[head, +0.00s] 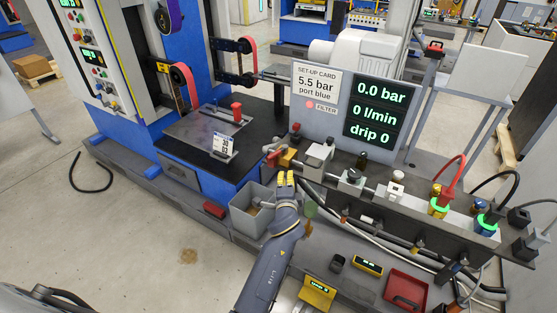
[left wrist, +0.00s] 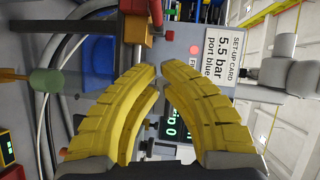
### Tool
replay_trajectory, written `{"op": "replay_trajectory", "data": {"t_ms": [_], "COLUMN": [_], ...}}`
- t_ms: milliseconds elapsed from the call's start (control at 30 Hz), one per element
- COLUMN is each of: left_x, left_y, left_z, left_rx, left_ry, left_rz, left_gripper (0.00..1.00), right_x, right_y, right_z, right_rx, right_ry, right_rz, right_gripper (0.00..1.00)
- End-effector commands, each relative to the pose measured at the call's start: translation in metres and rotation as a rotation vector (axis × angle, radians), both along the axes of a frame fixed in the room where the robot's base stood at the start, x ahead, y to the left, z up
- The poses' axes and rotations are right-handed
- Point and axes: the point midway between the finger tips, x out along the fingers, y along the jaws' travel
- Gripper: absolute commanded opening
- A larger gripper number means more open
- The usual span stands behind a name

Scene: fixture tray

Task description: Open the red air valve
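The red air valve (head: 274,157) is at the left end of the row of air fittings, with a red handle beside a brass-coloured body (head: 287,158). Red and orange valve parts (left wrist: 136,30) also show at the top of the left wrist view. My left gripper (head: 286,179) has yellow fingers and is just below and in front of the valve in the head view. Its fingers (left wrist: 174,71) are apart with nothing between them, and no contact with the valve shows. My right gripper is not in view.
The display (head: 376,111) reads 0.0 bar, 0 l/min and drip 0, beside a set-up card (head: 317,84) reading 5.5 bar, port blue. A grey bin (head: 243,222) stands left of my gripper. Hoses run right of it. A red tray (head: 406,291) lies at the lower right.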

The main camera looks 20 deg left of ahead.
Motion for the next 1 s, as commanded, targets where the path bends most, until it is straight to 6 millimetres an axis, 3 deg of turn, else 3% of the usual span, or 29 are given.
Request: {"op": "replay_trajectory", "data": {"t_ms": [633, 1000], "left_x": [0.095, 0.11], "left_y": [0.025, 0.055], "left_z": [-0.013, -0.02], "left_rx": [0.001, 0.002], "left_ry": [0.003, 0.001], "left_rz": [0.0, 0.0], "left_gripper": [0.0, 0.0], "right_x": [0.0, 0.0], "right_y": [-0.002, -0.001], "right_z": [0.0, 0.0], "right_rx": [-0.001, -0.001], "right_ry": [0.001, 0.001], "right_rz": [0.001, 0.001], "right_gripper": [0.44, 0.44]}}
